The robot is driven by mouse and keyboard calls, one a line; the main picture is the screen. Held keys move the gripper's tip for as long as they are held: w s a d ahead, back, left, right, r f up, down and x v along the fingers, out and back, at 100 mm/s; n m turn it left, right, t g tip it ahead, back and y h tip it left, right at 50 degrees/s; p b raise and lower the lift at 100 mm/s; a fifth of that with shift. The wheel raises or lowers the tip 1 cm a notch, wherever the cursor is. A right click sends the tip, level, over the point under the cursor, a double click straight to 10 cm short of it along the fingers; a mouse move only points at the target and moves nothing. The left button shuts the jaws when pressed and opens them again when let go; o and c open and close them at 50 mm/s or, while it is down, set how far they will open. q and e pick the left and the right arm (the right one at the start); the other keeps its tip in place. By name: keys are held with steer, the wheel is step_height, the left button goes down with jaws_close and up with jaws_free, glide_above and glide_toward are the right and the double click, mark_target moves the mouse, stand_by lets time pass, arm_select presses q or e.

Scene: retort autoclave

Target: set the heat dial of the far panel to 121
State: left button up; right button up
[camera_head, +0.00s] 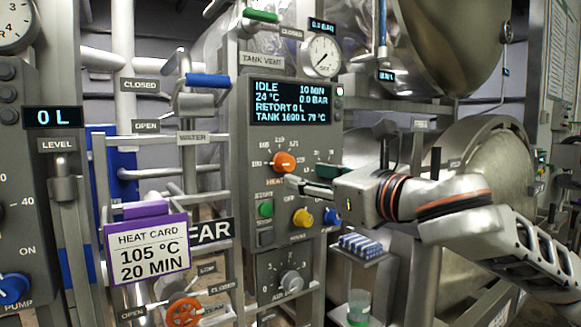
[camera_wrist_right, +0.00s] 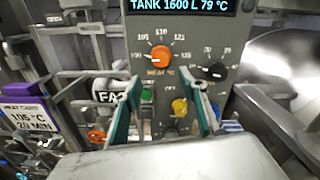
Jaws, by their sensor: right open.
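The orange heat dial (camera_head: 284,163) is on the grey far panel (camera_head: 325,150), below the lit screen. My right gripper (camera_head: 305,183) comes in from the right, just below and right of the dial. Its teal-edged fingers (camera_wrist_right: 160,75) are apart and empty, with the dial beyond their tips. My left gripper is not in view.
The screen (camera_head: 290,103) reads idle, 24 °C. Below the dial are a green start button (camera_head: 265,208) and a yellow knob (camera_head: 302,217); a dark knob (camera_wrist_right: 214,71) is right of it. The heat card (camera_head: 147,251) reads 105 °C, 20 min. Pipes and handles crowd the left.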

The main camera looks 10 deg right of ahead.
mark_target(290, 166)
steer(key=shift+n, duration=0.3)
steer(key=x, duration=0.5)
steer(key=r+p+x, duration=0.1)
steer(key=x, duration=0.1)
steer(key=shift+w, duration=0.3)
steer(key=c, duration=1.1)
